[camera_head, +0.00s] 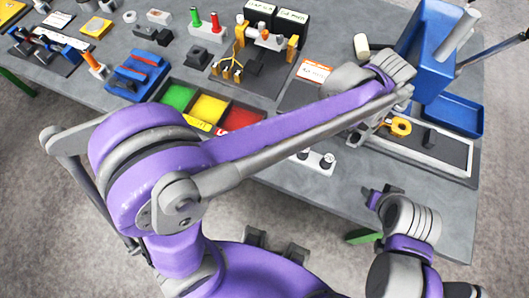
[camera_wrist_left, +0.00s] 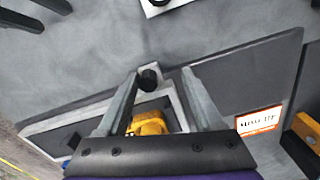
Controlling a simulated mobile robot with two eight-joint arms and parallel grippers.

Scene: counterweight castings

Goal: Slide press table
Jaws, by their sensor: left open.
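The press table appears to be the dark plate in a light frame (camera_head: 445,152), right of my left gripper (camera_head: 366,130) in the head view. A yellow-orange part (camera_head: 401,126) sits at its near left end and also shows between my fingers in the left wrist view (camera_wrist_left: 148,123). In that view my left gripper (camera_wrist_left: 160,74) is open, with a black knob (camera_wrist_left: 149,77) between the fingertips; I cannot tell whether they touch. The framed plate (camera_wrist_left: 52,140) is partly hidden behind the fingers.
A tall blue housing (camera_head: 426,55) rises behind the plate, with a blue tray (camera_head: 455,113) beside it. Green, yellow and red bins (camera_head: 209,109) stand left, beyond my left arm. An orange-white label card (camera_head: 314,71) lies nearby. Bare grey table (camera_head: 450,215) shows at the near right.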

